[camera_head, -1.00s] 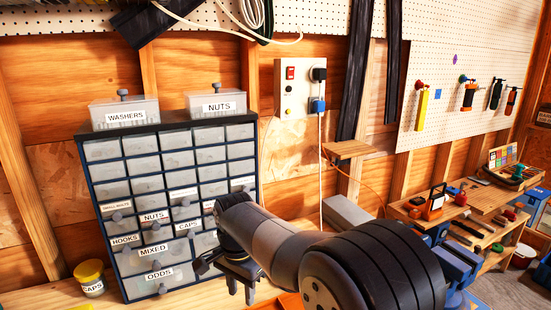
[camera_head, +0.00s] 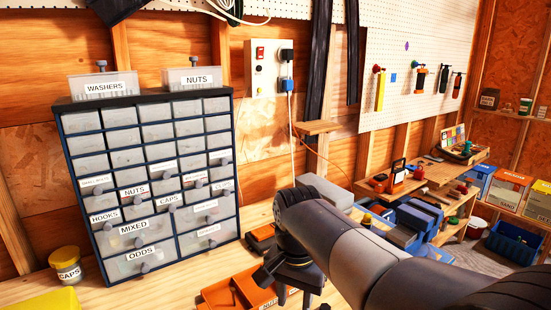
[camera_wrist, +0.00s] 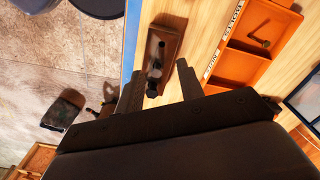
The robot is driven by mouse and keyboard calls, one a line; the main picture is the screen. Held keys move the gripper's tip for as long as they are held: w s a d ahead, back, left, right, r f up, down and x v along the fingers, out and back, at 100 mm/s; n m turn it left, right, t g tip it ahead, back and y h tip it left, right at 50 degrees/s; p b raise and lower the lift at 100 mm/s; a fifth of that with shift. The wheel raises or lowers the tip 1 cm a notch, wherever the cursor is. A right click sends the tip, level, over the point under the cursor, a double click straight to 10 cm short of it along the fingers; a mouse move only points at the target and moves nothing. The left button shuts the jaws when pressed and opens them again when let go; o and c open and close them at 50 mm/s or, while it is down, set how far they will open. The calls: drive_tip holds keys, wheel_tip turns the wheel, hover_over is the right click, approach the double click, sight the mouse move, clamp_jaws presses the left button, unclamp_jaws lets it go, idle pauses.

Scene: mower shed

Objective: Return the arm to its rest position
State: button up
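My arm (camera_head: 340,240) reaches in from the lower right in the head view, bent at a dark wrist joint. My gripper (camera_head: 290,282) points down over the front of the workbench, beside an orange tray (camera_head: 222,294). In the wrist view my gripper (camera_wrist: 160,68) has its two fingers apart, with nothing held between them. A brown wooden block (camera_wrist: 168,42) with a dark metal piece on it lies beyond the fingertips, near the blue bench edge. Whether the fingers touch anything is not clear in the head view.
A labelled drawer cabinet (camera_head: 150,190) stands left of my arm, with clear boxes on top. A yellow-lidded jar (camera_head: 67,265) is at its left. Blue-grey equipment (camera_head: 412,222) stands right, behind my arm. Open floor (camera_wrist: 45,60) lies beyond the bench edge.

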drive_tip(key=f, duration=0.9)
drive_tip(key=shift+w, duration=0.2)
drive_tip(key=r, duration=0.5)
drive_tip(key=shift+s+a+b, duration=0.2)
drive_tip(key=shift+a+b, duration=0.1)
drive_tip(key=shift+r, duration=0.75)
